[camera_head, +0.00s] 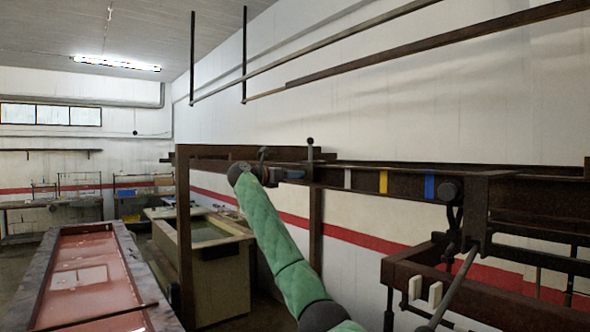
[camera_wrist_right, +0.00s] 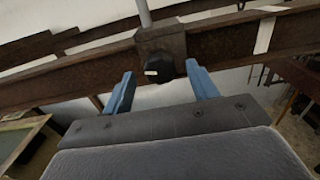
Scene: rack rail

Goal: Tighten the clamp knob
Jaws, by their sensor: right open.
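A black clamp knob (camera_wrist_right: 160,67) with a small white mark sits on the front of a rusty brown clamp block (camera_wrist_right: 176,38) in the right wrist view. A grey post rises from the block, which sits on a brown rail (camera_wrist_right: 236,38). My right gripper (camera_wrist_right: 160,72) is open, with one blue finger on each side of the knob and visible gaps between. In the head view, my right gripper (camera_head: 293,174) is at the rail beside the upright post with a dark ball top (camera_head: 310,152). The knob cannot be made out there. My left gripper is not in view.
The rail (camera_head: 360,178) runs right, with white, yellow (camera_head: 383,182) and blue (camera_head: 430,188) bands. Another dark round knob (camera_head: 449,190) and a hanging frame (camera_head: 440,270) are at right. A red-topped long table (camera_head: 75,265) and an open tank (camera_head: 205,260) stand at left.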

